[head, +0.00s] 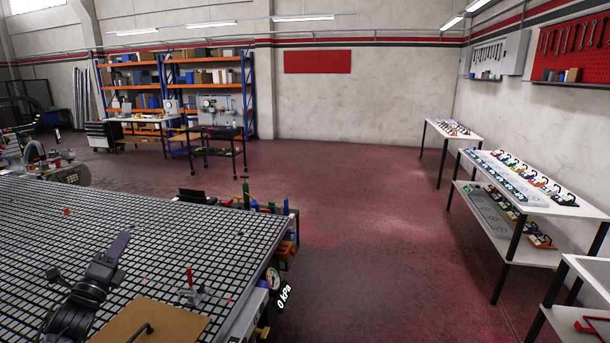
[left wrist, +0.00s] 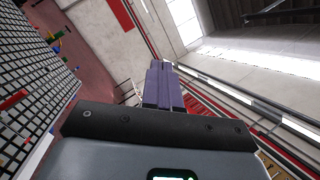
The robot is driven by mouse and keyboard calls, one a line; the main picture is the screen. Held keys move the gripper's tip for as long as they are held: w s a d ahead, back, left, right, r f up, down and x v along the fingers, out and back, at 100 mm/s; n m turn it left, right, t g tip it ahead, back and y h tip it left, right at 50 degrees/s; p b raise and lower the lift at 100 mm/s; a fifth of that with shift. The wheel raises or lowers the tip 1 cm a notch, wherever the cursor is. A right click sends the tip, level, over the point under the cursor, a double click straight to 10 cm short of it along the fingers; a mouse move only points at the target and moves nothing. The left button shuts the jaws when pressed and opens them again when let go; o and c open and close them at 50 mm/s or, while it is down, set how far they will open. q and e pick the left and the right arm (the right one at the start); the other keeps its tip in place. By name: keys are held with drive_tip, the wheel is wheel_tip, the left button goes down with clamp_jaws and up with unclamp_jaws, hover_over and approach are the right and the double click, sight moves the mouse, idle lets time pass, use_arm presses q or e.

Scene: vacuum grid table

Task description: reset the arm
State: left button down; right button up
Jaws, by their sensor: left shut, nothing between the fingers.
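My left gripper (head: 119,243) is over the vacuum grid table (head: 150,228) at the lower left of the head view. Its dark fingers are together with nothing between them. In the left wrist view the two purple-grey fingers (left wrist: 163,85) lie side by side, pointing up in the picture toward the wall and ceiling. The grid table (left wrist: 28,80) shows at the left of that view. My right gripper is not in view.
On the table lie a brown board (head: 165,325) and a red-handled clamp (head: 190,282). A gauge (head: 273,279) reading 0 kPa is on the table's right edge. White shelf tables (head: 530,205) stand along the right wall. The red floor (head: 375,240) between is clear.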

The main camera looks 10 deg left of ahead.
use_arm(q)
drive_tip(key=s+a+f+n+g+y, duration=0.2)
drive_tip(key=a+f+n+g+y, duration=0.65)
drive_tip(key=f+n, duration=0.55)
drive_tip(key=s+a+f+n+g, duration=0.3)
drive_tip(key=s+f+n+g, duration=0.6)
drive_tip(key=s+n+g, duration=0.35)
drive_tip(key=s+d+f+m+t+h, duration=0.1)
drive_tip(key=s+d+f, duration=0.35)
drive_tip(key=d, duration=0.35)
drive_tip(key=s+d+f+m+h, duration=0.1)
drive_tip(key=s+d+f+h, duration=0.15)
drive_tip(key=d+f, duration=0.4)
drive_tip(key=s+d+f+m+t+h, duration=0.15)
drive_tip(key=s+d+f, duration=0.25)
drive_tip(key=d, duration=0.6)
drive_tip(key=s+d+r+h, duration=0.3)
drive_tip(key=s+d+h, duration=0.1)
drive_tip(key=s+d, duration=1.35)
wheel_tip(320, 180, up, 22)
drive_tip(key=s+a+p, duration=0.1)
drive_tip(key=a+p, duration=0.1)
drive_tip(key=p, duration=2)
drive_tip(key=shift+s, duration=0.15)
